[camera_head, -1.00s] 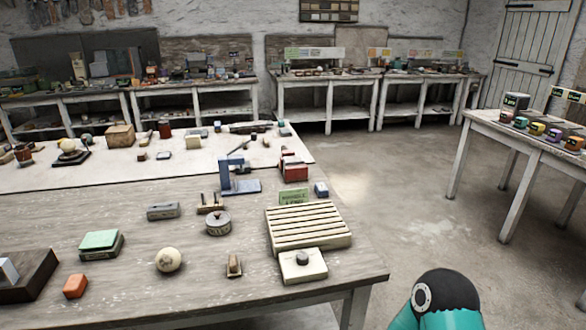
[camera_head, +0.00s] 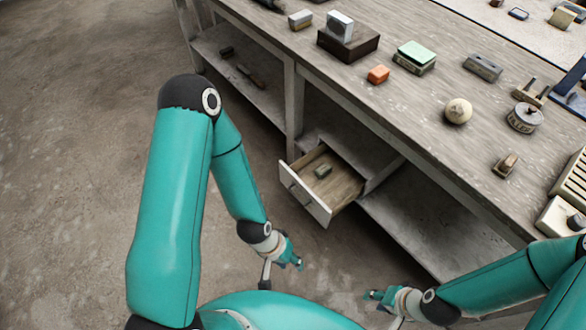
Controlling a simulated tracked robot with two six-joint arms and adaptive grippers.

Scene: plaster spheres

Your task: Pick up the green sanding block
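A small grey-green block (camera_head: 322,171) lies in an open drawer (camera_head: 318,208) under the bench. I cannot tell for certain which is the sanding block. My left gripper (camera_head: 291,262) hangs below and in front of the drawer, apart from both blocks. My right gripper (camera_head: 374,296) is low in front of the bench, right of the left one. Both look empty; their fingers are too small to judge.
On the workbench (camera_head: 400,110) stand an orange block (camera_head: 378,74), a pale ball (camera_head: 458,111), a dark box (camera_head: 347,45) and a round grey tin (camera_head: 524,118). The drawer juts out from the bench front. Open floor (camera_head: 70,150) lies to the left.

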